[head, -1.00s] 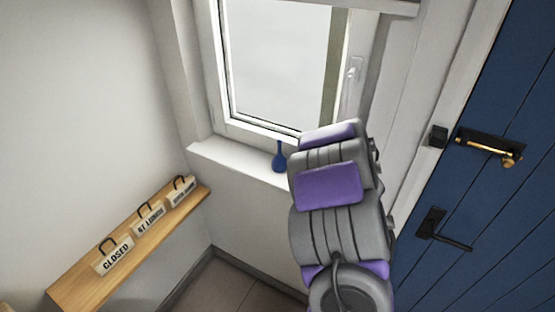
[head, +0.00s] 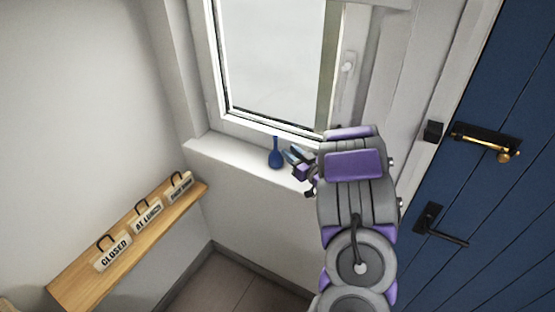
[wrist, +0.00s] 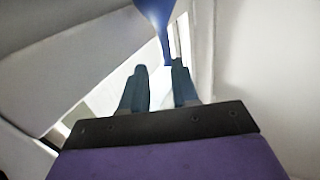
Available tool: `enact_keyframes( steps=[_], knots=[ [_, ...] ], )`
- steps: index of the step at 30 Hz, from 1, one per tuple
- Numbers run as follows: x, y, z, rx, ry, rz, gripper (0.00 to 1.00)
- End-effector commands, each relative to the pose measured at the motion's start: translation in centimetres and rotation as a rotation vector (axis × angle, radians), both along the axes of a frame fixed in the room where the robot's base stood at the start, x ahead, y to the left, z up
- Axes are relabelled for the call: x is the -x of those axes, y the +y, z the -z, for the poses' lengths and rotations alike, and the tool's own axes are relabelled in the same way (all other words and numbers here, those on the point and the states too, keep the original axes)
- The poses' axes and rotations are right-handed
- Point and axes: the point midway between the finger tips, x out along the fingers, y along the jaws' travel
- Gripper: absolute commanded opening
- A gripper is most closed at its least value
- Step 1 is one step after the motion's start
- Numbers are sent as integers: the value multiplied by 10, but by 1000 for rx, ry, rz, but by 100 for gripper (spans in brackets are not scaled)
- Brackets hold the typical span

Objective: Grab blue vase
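The blue vase (head: 276,157) stands upright on the white windowsill in the head view, with a round body and a thin neck. My gripper (head: 296,153) is just to the right of the vase, small and partly hidden by my arm. In the wrist view, the vase (wrist: 157,12) shows at the top edge, its neck pointing down in the picture; its body is cut off. The two fingers of my gripper (wrist: 160,70) are apart with a gap between them. The vase's neck lies beyond the fingertips, and I see no hold on it.
The windowsill (head: 225,150) runs under the window (head: 270,55). A wooden shelf (head: 80,270) with several signs, one reading CLOSED (head: 113,254), is on the left wall. The sill left of the vase is clear.

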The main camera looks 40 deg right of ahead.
Motion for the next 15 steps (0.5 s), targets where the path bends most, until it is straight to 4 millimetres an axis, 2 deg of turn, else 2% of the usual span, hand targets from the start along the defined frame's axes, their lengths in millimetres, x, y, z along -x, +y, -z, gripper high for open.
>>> enact_keyframes(
  steps=[1,3,11,15],
  knots=[
    [-11,0,-2,11,-12,-2,30],
    [-20,0,-3,15,-12,-2,30],
    [-32,-1,-3,12,-7,1,30],
    [-47,0,-5,11,-11,-2,30]
  ],
)
